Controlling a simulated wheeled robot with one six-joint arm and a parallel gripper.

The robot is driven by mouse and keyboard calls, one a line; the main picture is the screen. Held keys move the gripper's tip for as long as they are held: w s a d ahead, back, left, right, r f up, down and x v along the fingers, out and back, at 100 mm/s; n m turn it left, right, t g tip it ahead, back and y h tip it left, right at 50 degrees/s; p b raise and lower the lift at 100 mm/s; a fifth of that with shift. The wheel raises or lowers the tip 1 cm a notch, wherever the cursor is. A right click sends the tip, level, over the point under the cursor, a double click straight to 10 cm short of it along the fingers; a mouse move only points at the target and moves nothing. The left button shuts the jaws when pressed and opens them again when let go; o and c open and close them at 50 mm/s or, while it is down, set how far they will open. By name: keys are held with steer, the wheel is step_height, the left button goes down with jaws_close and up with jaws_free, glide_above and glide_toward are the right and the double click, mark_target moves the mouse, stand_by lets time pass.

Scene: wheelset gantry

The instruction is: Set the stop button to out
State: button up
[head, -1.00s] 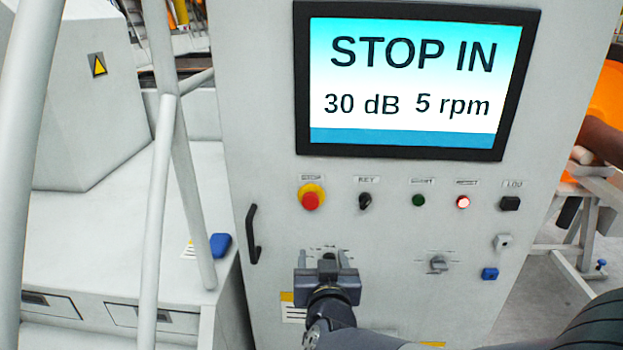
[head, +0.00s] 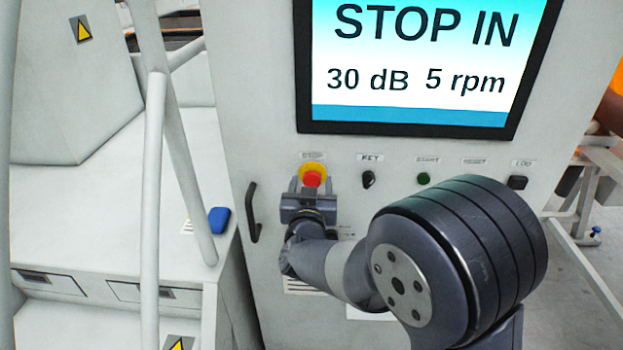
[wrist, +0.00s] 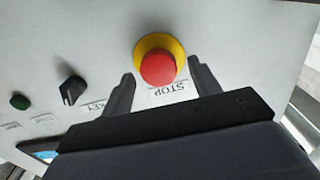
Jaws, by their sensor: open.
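The red stop button (head: 312,179) sits on a yellow collar at the left of the control row on the grey cabinet. The screen (head: 418,62) above it reads STOP IN, 30 dB, 5 rpm. My gripper (head: 309,184) is in front of the button, its lower edge partly covered in the head view. In the wrist view the button (wrist: 158,69) shows beyond and between the two open fingers (wrist: 160,82), with nothing held. The STOP label (wrist: 168,90) lies between the fingers. I cannot tell whether the fingers touch the collar.
The black key switch (head: 368,179) and green start button (head: 424,179) are to the right of the stop button. A black handle (head: 253,212) is on the cabinet's left edge. Grey rails (head: 150,210) stand at the left.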

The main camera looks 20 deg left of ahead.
steer(key=shift+w+a, duration=0.1)
steer(key=shift+w, duration=0.35)
jaws_close()
stand_by(0.4)
